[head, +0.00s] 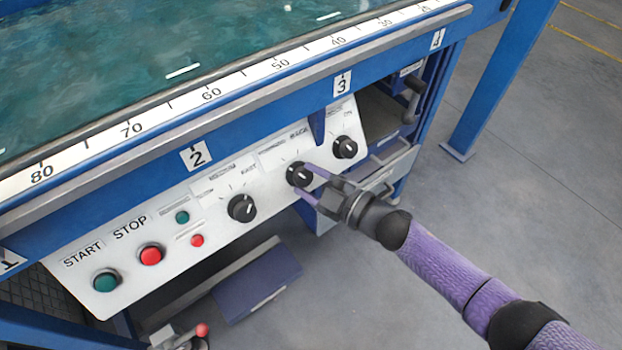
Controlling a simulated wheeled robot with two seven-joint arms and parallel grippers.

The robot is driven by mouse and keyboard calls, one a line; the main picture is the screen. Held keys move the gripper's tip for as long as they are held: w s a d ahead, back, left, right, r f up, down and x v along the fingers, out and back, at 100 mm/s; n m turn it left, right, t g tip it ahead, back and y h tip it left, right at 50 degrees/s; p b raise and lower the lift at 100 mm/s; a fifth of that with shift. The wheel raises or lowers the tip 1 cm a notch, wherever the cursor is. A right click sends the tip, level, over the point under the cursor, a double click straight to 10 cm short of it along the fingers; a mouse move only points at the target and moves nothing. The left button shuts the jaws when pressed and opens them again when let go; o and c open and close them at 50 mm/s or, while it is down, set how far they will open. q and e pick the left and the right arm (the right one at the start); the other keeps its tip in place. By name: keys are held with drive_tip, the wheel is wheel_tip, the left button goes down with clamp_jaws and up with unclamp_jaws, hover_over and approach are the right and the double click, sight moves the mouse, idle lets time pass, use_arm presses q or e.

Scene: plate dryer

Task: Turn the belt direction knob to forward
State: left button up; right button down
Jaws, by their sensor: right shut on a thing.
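The control panel (215,232) hangs below the blue machine frame. A black knob (298,174) sits on it under a label that ends in "BACK"; this looks like the belt direction knob. My right gripper (307,182) is at this knob, one finger on each side, shut on it. The fingers and gripper body cover part of the knob and the label around it, so I cannot read which way it points. My left gripper is not in view.
Two more black knobs stand at either side, one at the left (241,208) and one at the right (345,147). A green START button (106,280) and a red STOP button (151,254) are farther left. A numbered ruler edge (210,93) runs above the panel.

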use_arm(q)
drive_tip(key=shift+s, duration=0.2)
use_arm(e)
drive_tip(key=shift+c, duration=0.7)
unclamp_jaws()
drive_tip(key=shift+s+d+r+p, duration=0.1)
drive_tip(key=shift+s+d+p, duration=0.1)
drive_tip(key=shift+d+p, duration=0.1)
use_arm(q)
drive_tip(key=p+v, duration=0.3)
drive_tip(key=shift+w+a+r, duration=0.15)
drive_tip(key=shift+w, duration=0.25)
use_arm(e)
drive_tip(key=v, duration=0.9)
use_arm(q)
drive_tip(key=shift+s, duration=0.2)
use_arm(e)
drive_tip(key=shift+s, duration=0.1)
